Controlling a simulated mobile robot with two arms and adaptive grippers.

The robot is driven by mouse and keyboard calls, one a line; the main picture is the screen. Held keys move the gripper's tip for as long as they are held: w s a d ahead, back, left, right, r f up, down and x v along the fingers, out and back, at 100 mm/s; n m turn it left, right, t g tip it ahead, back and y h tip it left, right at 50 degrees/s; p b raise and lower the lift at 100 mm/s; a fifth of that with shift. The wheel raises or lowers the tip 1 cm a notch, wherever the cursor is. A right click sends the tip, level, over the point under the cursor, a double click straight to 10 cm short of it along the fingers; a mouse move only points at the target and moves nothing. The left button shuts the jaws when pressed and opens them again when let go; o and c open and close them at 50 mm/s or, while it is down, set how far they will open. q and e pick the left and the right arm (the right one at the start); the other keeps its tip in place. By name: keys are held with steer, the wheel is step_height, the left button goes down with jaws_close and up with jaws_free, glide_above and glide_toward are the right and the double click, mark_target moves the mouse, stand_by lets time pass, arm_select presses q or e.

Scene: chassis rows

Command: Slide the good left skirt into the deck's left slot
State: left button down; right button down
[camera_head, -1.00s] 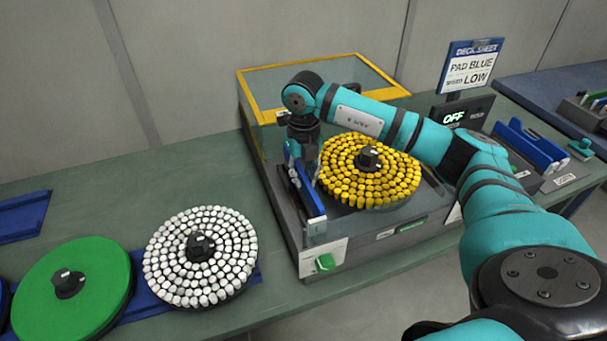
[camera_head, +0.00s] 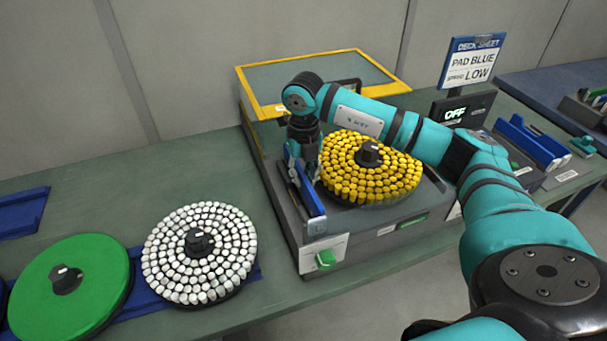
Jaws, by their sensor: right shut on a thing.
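The deck (camera_head: 375,244) is a grey machine body with a round yellow-bristled brush (camera_head: 385,183) on top. A blue skirt (camera_head: 313,197) with a pale front end lies lengthwise along the deck's left edge. My right gripper (camera_head: 299,166) reaches down from above and is shut on this skirt near its back half. The left slot is hidden under the skirt and gripper, so I cannot tell how far the skirt sits in it. My left gripper is not in view.
A yellow-framed clear lid (camera_head: 318,56) stands open behind the brush. A green pad disc (camera_head: 98,287) and a white-bristled brush (camera_head: 160,262) lie on the bench at left. More blue skirts (camera_head: 538,143) rest in a holder at right, near the sign (camera_head: 471,62) and OFF display (camera_head: 463,110).

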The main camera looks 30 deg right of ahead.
steer(key=shift+f+b, duration=0.45)
steer(key=shift+f, duration=0.2)
steer(key=c, duration=1.3)
jaws_free()
steer(key=shift+o, duration=0.2)
steer(key=shift+f, duration=0.1)
step_height(320, 180, up, 12)
